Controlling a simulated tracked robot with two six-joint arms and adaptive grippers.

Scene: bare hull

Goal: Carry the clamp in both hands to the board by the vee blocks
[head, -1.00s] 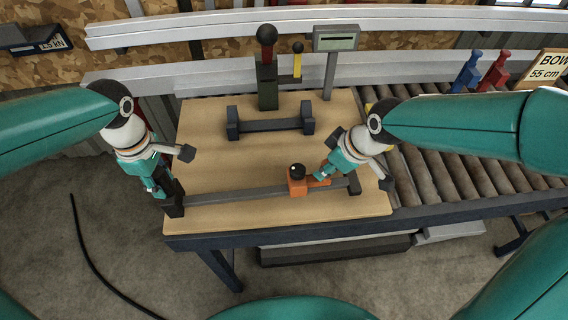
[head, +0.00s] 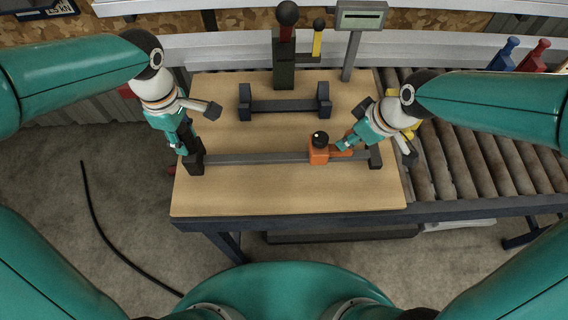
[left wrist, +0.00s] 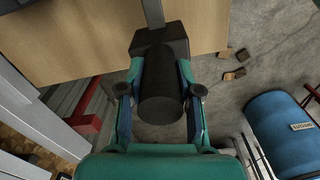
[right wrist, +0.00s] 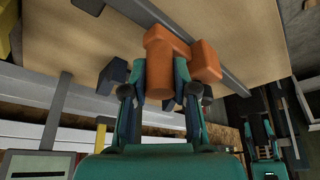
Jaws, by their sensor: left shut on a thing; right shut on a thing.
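The clamp is a long grey bar (head: 255,158) with a black grip at its left end and an orange sliding jaw (head: 319,150) with a black knob near its right. It spans the front half of the wooden board (head: 290,190); I cannot tell whether it touches. My left gripper (head: 184,146) is shut on the black grip (left wrist: 160,95). My right gripper (head: 343,146) is shut on the orange handle (right wrist: 158,80). Two dark blocks (head: 245,102) joined by a bar, probably the vee blocks, stand on the board behind the clamp.
A dark post with a ball-topped lever (head: 285,60) and a grey display on a stand (head: 361,16) rise at the back. A roller conveyor (head: 460,150) runs along the right, with blue and red items (head: 503,53) beyond it. The board's front strip is clear.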

